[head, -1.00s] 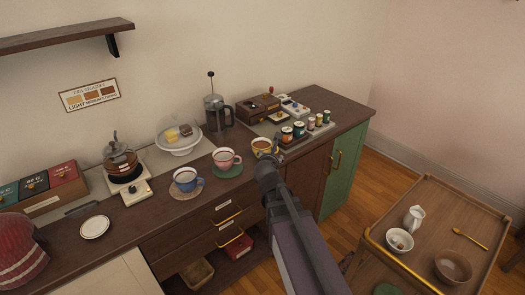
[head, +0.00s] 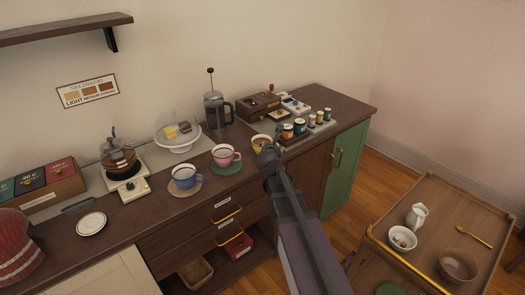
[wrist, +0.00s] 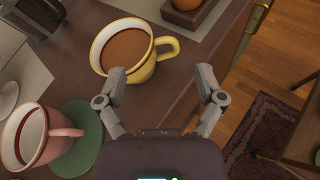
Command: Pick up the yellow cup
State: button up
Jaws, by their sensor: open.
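The yellow cup (wrist: 124,47) holds a brown drink and stands upright on the dark wooden counter in the wrist view. Its handle (wrist: 167,47) points right, toward the counter's front edge. My gripper (wrist: 164,82) is open, its two fingers spread either side of the handle and apparently just short of it. In the head view the yellow cup (head: 260,142) sits near the counter's front edge, partly hidden by my gripper (head: 268,153).
A pink cup (head: 224,155) on a green coaster and a blue cup (head: 184,176) stand to the left. A tray (head: 308,131) with several small jars is to the right. A wooden cart (head: 450,211) stands at the lower right.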

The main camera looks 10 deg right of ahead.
jog(key=shift+w+d+f, duration=0.2)
jog(key=shift+w+f, duration=0.05)
jog(key=shift+w, duration=0.4)
jog(key=shift+w, duration=0.1)
jog(key=shift+b+x, duration=1.05)
jog(key=shift+x, duration=1.5)
jog(key=shift+d, duration=0.1)
jog(key=shift+c, duration=0.2)
grip_shut()
